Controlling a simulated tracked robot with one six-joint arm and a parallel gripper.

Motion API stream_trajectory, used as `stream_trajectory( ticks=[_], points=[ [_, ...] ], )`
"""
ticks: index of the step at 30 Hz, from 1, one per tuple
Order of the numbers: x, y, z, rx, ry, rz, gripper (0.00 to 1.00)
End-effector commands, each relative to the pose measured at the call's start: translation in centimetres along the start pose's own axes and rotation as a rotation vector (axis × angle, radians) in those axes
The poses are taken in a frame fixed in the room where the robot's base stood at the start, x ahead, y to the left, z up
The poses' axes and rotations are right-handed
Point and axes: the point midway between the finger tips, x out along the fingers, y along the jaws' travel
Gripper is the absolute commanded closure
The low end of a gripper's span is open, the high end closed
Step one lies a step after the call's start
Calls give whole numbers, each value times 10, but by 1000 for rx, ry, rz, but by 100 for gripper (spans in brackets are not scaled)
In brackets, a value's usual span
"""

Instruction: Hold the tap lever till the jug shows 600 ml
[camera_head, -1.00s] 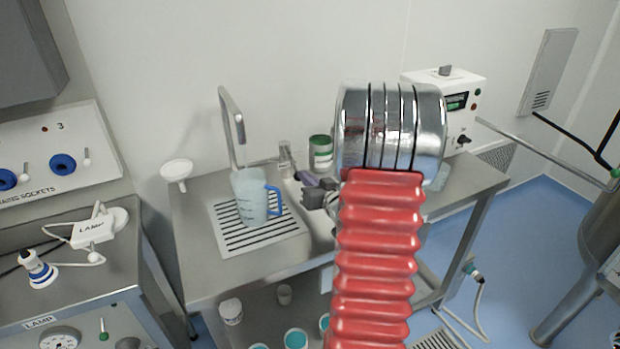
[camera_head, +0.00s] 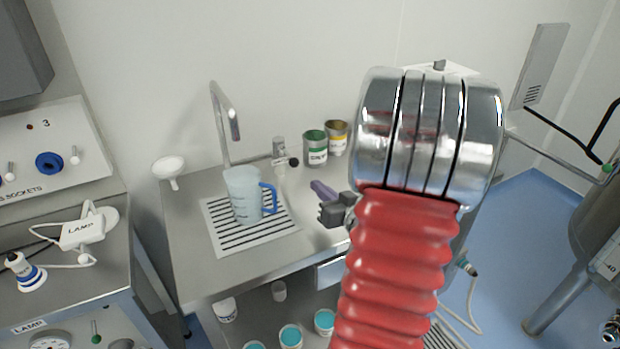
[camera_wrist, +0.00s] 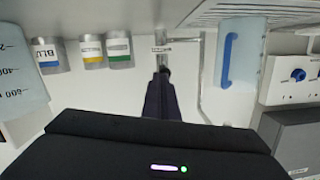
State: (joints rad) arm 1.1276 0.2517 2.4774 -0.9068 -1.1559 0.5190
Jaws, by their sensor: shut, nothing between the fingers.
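The jug (camera_head: 243,195), pale blue and translucent with a blue handle, stands upright on the slotted drain grate under the spout. It shows at the right of the wrist view (camera_wrist: 243,50); I cannot read its water level. The tap (camera_head: 280,152) with its dark-ended lever (camera_head: 293,162) is at the back of the bench, right of the jug. My gripper (camera_head: 317,186) is shut and empty, right of the lever and nearer the camera, apparently clear of it. In the wrist view the fingers (camera_wrist: 162,90) point toward the tap and partly overlap the lever end.
Green (camera_head: 315,148) and yellow (camera_head: 337,137) labelled cans stand right of the tap; a blue-labelled can (camera_wrist: 48,55) shows beside them in the wrist view. A marked translucent vessel (camera_wrist: 18,75) is at that view's left. A white funnel (camera_head: 168,168) is left of the spout (camera_head: 222,120).

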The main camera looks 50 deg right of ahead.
Motion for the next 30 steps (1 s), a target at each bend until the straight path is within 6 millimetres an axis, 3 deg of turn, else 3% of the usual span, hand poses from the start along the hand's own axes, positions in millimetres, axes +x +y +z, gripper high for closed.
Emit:
stream_trajectory(
  ticks=[7, 30],
  points=[
    [-17, 1, 6, -1, 1, -1, 100],
    [-17, 0, 7, -2, 1, -5, 100]
  ],
)
